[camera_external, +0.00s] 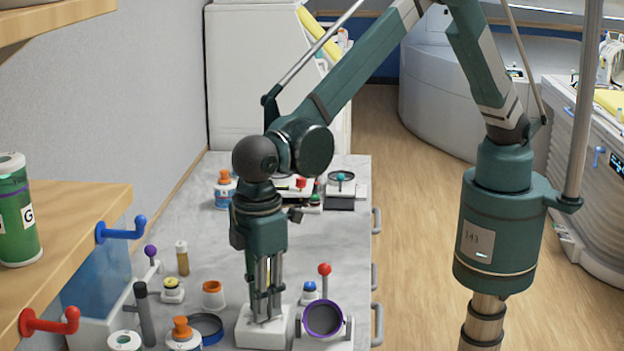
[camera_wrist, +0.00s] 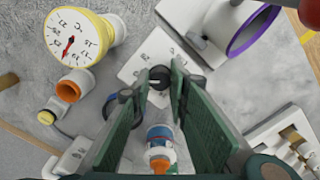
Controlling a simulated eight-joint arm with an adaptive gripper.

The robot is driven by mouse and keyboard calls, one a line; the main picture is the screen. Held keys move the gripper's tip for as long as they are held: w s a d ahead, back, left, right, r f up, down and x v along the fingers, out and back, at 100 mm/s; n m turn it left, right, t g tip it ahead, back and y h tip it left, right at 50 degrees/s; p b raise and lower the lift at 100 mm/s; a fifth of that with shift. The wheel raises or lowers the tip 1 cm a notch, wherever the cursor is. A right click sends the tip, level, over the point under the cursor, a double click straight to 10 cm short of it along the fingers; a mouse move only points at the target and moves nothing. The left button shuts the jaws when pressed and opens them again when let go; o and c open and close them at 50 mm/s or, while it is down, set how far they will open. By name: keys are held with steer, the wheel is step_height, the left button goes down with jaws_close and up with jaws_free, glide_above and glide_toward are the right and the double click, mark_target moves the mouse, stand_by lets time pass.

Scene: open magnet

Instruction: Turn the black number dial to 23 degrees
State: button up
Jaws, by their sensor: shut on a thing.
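The black number dial (camera_wrist: 159,72) is a small round knob on a white base plate (camera_wrist: 133,68) with dark markings, seen at upper middle in the wrist view. In the external view the white base (camera_external: 250,336) stands on the grey bench, and the dial is hidden by my fingers. My gripper (camera_external: 266,308) points straight down over the base. In the wrist view my gripper (camera_wrist: 161,84) has its fingertips on both sides of the dial, shut on it. The dial's exact reading is too small to tell.
A purple-rimmed cup (camera_external: 322,321) and red-knobbed lever (camera_external: 324,270) stand close right. An orange-rimmed jar (camera_external: 213,294), blue-rimmed dish (camera_external: 206,326) and orange-capped bottle (camera_external: 182,333) stand left. A yellow gauge (camera_wrist: 78,38) with a red needle shows in the wrist view.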

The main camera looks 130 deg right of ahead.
stand_by(0.4)
steer(key=o, duration=0.9)
steer(key=shift+r, duration=0.1)
steer(key=shift+r, duration=5.9)
steer(key=shift+s+r, duration=0.1)
